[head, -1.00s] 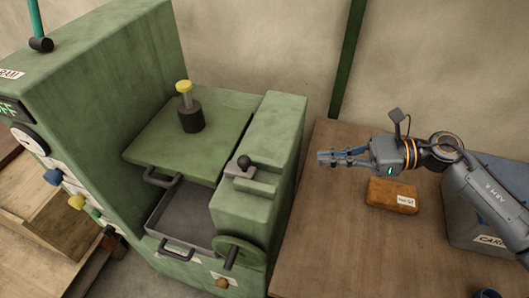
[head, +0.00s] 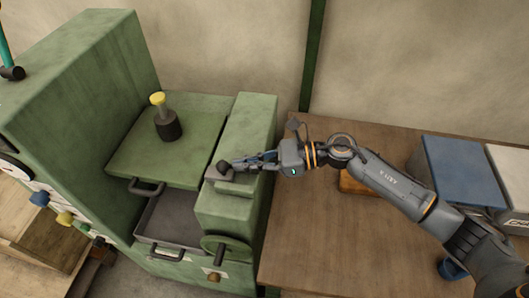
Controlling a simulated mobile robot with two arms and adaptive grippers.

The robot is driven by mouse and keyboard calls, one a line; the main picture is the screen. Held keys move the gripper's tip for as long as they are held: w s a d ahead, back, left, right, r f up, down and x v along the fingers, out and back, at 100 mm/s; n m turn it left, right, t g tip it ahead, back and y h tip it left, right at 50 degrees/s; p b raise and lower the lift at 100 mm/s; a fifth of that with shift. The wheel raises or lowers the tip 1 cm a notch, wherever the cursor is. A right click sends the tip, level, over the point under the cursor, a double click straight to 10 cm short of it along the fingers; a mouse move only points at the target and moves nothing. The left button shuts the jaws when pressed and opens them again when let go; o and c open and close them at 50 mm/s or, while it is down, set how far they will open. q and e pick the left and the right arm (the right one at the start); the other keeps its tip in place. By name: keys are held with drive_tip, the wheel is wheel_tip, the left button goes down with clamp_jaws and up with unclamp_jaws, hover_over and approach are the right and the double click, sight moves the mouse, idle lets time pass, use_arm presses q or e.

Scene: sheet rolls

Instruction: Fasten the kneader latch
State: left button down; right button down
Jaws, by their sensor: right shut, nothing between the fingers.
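The kneader is a green machine (head: 75,75) at the left. Its latch is a small grey piece with a black ball knob (head: 223,167) on top of the green block at the machine's right side. My right gripper (head: 238,163) reaches in from the right, its shut, empty fingers pointing left right at the knob. Whether the fingertips touch the knob cannot be told. The gripper hides part of the block's top. A green lid (head: 185,150) with a black and yellow post (head: 168,125) lies left of the block. My left gripper is not in view.
A grey tray (head: 172,222) with dark handles sits below the lid. A green handwheel (head: 222,246) is on the block's front. On the brown table (head: 320,240), a brown block (head: 350,183) lies partly behind my arm, and a blue-topped box (head: 465,165) stands right.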

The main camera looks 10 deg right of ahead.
sight(224, 161)
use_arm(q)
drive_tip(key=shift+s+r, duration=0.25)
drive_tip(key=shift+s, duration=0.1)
use_arm(e)
drive_tip(key=shift+a+f, duration=0.15)
drive_tip(key=shift+a, duration=0.3)
drive_tip(key=shift+a, duration=0.1)
